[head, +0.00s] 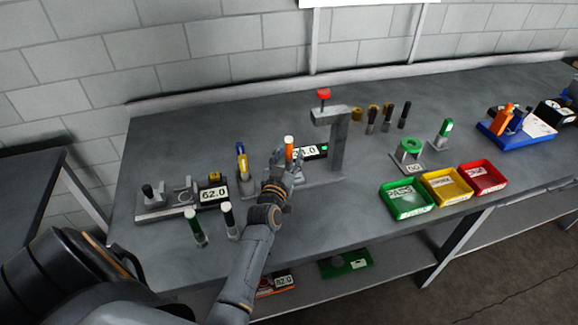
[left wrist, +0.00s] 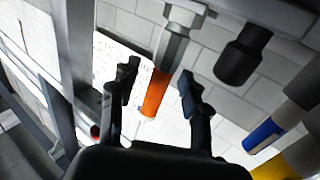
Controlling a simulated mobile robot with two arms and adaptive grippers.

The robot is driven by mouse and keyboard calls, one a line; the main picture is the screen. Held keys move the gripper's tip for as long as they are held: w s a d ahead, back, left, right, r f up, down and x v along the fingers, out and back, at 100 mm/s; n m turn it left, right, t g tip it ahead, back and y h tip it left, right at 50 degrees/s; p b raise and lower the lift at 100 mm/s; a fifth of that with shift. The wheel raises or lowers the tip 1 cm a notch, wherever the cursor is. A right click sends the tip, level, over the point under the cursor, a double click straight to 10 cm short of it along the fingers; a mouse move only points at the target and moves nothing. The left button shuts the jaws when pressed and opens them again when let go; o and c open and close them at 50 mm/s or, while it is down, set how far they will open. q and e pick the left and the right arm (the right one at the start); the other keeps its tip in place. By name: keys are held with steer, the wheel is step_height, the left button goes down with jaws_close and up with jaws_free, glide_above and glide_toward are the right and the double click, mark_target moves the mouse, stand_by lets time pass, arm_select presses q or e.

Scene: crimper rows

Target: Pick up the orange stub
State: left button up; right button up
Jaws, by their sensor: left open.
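The orange stub (head: 289,145) stands upright near the middle of the bench, beside a display block and left of the grey post stand. Its top end is white in the head view. My left gripper (head: 284,176) is at the stub, coming from the front, and hides its lower part. In the left wrist view the orange stub (left wrist: 156,95) lies between the two fingertips of the left gripper (left wrist: 160,88), with visible gaps beside it. A grey metal piece adjoins one end of the stub there. The left gripper is open. My right gripper is not in view.
A blue-and-yellow piece (head: 242,160) stands close left of the gripper. The grey post stand (head: 338,150) rises on the right, with green (head: 405,212), yellow and red trays beyond.

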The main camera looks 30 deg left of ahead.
arm_select(q)
steer(key=shift+w+a, duration=0.2)
steer(key=shift+w, duration=0.25)
steer(key=shift+c, duration=0.2)
jaws_close()
steer(key=shift+r, duration=0.2)
